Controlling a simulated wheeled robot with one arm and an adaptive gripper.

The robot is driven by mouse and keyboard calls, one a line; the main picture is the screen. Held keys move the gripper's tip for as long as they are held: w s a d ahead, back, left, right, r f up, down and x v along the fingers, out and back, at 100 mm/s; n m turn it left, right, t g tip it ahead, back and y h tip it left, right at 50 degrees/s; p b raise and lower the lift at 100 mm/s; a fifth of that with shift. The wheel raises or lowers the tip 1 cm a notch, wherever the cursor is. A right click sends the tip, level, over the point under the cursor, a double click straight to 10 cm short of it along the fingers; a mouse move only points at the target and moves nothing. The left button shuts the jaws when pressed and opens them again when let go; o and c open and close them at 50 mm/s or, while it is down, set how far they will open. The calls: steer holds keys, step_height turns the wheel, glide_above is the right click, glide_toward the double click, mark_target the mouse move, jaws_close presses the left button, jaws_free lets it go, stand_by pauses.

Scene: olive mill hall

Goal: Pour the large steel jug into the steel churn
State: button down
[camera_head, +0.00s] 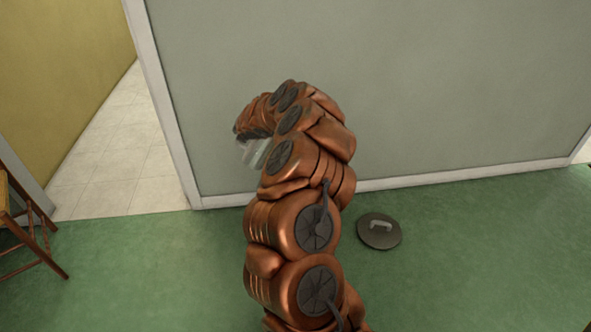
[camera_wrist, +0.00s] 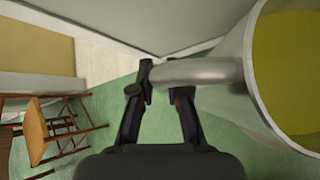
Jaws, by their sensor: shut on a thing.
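The large steel jug (camera_wrist: 232,106) fills the right side of the wrist view, and its wide mouth shows yellow-green liquid inside. My gripper (camera_wrist: 163,88) is shut on the jug's handle (camera_wrist: 195,71), with dark fingers on either side of it. In the head view my copper arm hides the gripper; a small pale patch shows beside the arm, and I cannot tell what it is. No steel churn is seen in either view.
A dark round lid with a handle (camera_head: 379,231) lies on the green floor near the grey wall (camera_head: 420,95). A wooden chair (camera_head: 22,222) stands at the left, also in the wrist view (camera_wrist: 42,128). A doorway opens to a pale tiled floor (camera_head: 122,160). Green floor at right is clear.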

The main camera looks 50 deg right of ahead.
mark_target(256, 142)
steer(key=shift+s+d+r, duration=0.15)
steer(key=shift+s+d, duration=0.2)
steer(key=shift+s+d+r+m+t+y+b, duration=0.2)
steer(key=shift+d+m+t+y+b, duration=0.1)
steer(key=shift+m+t+b, duration=0.15)
steer(key=shift+s+d+f+m+t+y+b, duration=0.35)
steer(key=shift+f+t+b, duration=0.25)
steer(key=shift+b, duration=0.45)
steer(key=shift+s+d+f+m+t+y+b, duration=0.15)
steer(key=shift+s+f+m+t+y+b, duration=0.2)
steer(key=shift+t+b, duration=0.5)
stand_by(3.6)
steer(key=shift+d+f+m+b, duration=0.15)
steer(key=shift+m+b, duration=0.1)
steer(key=shift+b, duration=0.15)
stand_by(1.3)
